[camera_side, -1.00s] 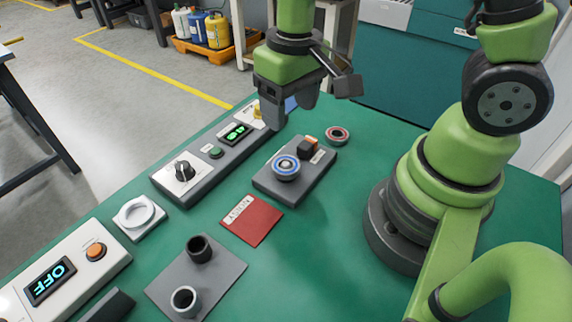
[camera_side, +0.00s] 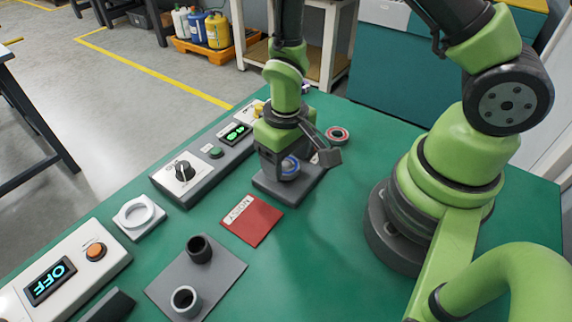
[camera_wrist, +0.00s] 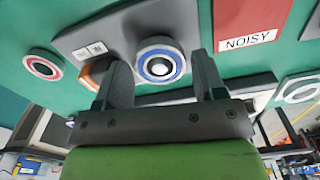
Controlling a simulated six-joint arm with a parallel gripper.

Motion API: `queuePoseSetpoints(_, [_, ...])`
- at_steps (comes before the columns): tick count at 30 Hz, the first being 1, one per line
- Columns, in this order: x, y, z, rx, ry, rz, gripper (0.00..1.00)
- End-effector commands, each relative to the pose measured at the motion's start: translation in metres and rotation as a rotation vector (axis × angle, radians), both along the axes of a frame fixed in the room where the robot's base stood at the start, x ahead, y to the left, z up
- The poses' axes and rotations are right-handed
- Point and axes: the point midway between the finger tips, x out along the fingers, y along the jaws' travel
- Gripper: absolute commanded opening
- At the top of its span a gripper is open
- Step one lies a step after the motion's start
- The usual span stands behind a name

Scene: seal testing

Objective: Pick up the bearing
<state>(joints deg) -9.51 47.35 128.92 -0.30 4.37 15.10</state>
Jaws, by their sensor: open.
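A blue-ringed bearing (camera_side: 289,166) sits on a grey test block (camera_side: 266,188); its blue face also shows in the wrist view (camera_wrist: 160,66). My gripper (camera_side: 283,168) is open and points down over the block. In the wrist view my two fingers (camera_wrist: 162,70) stand apart, one on each side of the blue-ringed bearing. I cannot tell whether either finger touches it. A second, red-ringed bearing (camera_side: 338,134) lies on the green table, clear of my gripper, and shows at the left of the wrist view (camera_wrist: 42,66).
A red NOISY mat (camera_side: 250,221) lies in front of the block, and a grey mat (camera_side: 220,278) with two dark cups is nearer. A control box with a dial (camera_side: 183,172) stands left of the block. A white ring holder (camera_side: 138,216) is further left.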

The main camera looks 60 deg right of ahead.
Motion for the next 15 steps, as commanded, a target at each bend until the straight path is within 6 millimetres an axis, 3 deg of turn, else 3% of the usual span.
queuePoseSetpoints(9, [0.0003, -0.0001, -0.0055, 0.0, -0.001, -0.001, 0.64])
queuePoseSetpoints(14, [0.0002, -0.0001, -0.0053, 0.0, -0.001, -0.001, 0.27])
queuePoseSetpoints(15, [0.0002, -0.0001, -0.0053, 0.0, -0.001, -0.001, 0.25])
